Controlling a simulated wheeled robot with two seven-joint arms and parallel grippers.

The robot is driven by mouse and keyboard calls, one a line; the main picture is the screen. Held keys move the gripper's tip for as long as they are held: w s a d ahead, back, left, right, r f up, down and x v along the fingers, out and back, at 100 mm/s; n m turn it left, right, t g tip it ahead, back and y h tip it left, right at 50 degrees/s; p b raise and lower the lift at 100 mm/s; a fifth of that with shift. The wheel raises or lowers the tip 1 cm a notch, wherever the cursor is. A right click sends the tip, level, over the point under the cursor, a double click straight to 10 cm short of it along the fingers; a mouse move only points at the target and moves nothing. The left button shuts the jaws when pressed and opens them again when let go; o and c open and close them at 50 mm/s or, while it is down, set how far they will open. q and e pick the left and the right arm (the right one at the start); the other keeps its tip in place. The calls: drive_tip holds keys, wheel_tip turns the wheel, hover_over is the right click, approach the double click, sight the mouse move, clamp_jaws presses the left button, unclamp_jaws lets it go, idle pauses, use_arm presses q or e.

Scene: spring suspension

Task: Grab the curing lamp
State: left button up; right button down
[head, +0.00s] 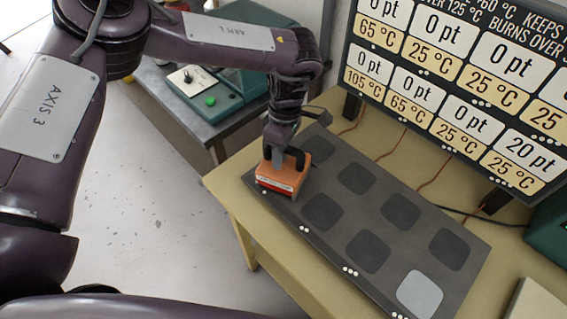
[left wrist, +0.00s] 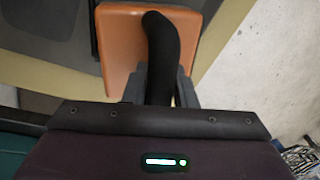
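The curing lamp, by its look, is an orange block (head: 287,177) with a black arched handle and a red-and-white label on its front. It is at the near left corner of the dark slab (head: 330,238), apparently resting on it. My left gripper (head: 279,158) comes down on it from above. In the left wrist view, the orange body (left wrist: 118,50) fills the upper middle, and the grey fingers of my left gripper (left wrist: 160,85) lie close against both sides of the black handle (left wrist: 160,45). My right gripper is not in view.
The slab has several dark square pads and one light pad (head: 420,294) and lies on a tan table (head: 225,190). A board (head: 460,80) with points and temperatures stands behind. A green box with a green button (head: 210,101) sits on a side table. Thin wires run behind the slab.

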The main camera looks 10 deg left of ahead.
use_arm(q)
clamp_jaws()
drive_tip(key=shift+w+r, duration=0.1)
idle(1.2)
